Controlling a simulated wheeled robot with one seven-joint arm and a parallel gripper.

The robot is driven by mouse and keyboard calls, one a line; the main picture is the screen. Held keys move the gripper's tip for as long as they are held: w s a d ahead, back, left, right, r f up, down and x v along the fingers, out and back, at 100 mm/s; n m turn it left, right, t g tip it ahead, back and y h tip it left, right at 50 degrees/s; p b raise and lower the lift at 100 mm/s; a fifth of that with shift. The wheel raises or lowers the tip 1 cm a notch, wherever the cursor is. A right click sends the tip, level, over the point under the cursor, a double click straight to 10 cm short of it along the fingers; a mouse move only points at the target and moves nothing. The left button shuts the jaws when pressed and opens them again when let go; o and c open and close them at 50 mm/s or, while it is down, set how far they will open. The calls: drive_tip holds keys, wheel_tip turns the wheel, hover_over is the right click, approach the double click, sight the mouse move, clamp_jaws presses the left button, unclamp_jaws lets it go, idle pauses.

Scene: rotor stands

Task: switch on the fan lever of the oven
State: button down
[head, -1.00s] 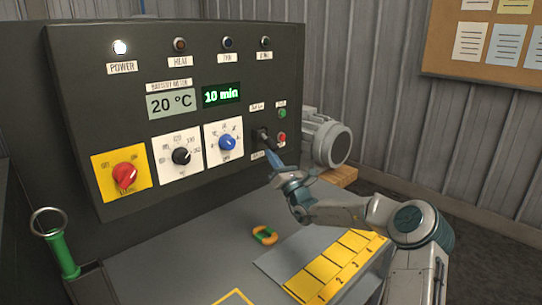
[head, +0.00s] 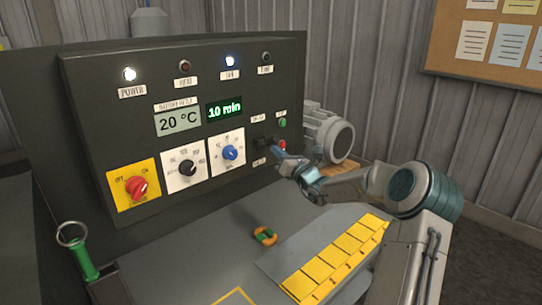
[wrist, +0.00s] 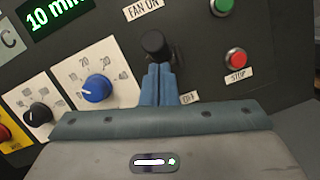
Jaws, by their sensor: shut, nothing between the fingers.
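The oven's control panel (head: 85,95) stands at the left in the head view. The black fan lever (head: 263,141) sits at its right side. In the wrist view the lever's knob (wrist: 155,44) is raised, just under the "FAN ON" label (wrist: 142,12). The fan lamp (head: 229,62) glows white. My gripper (head: 279,151) is shut and empty. In the wrist view its blue fingertips (wrist: 158,70) are together just below the knob, touching or very close to it; I cannot tell which.
The green start (wrist: 222,5) and red stop (wrist: 236,58) buttons are right of the lever. The blue knob (head: 230,153) is to its left. A grey motor (head: 328,132) stands behind the right edge. An orange-green ring (head: 264,237) lies on the worktop.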

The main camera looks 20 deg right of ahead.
drive_tip(key=shift+w+a+r, duration=0.1)
drive_tip(key=shift+a+r, duration=0.05)
drive_tip(key=shift+r, duration=0.5)
drive_tip(key=shift+a+r, duration=0.15)
drive_tip(key=shift+r, duration=0.5)
wheel_tip(320, 180, down, 5)
drive_tip(key=s+b, duration=0.3)
drive_tip(key=b, duration=0.1)
drive_tip(key=s+d+r+b, duration=0.1)
drive_tip(key=s+d+r, duration=0.1)
drive_tip(key=s, duration=0.6)
drive_tip(key=shift+s+d, duration=0.2)
drive_tip(key=shift+d, duration=0.5)
drive_tip(key=shift+r, duration=0.1)
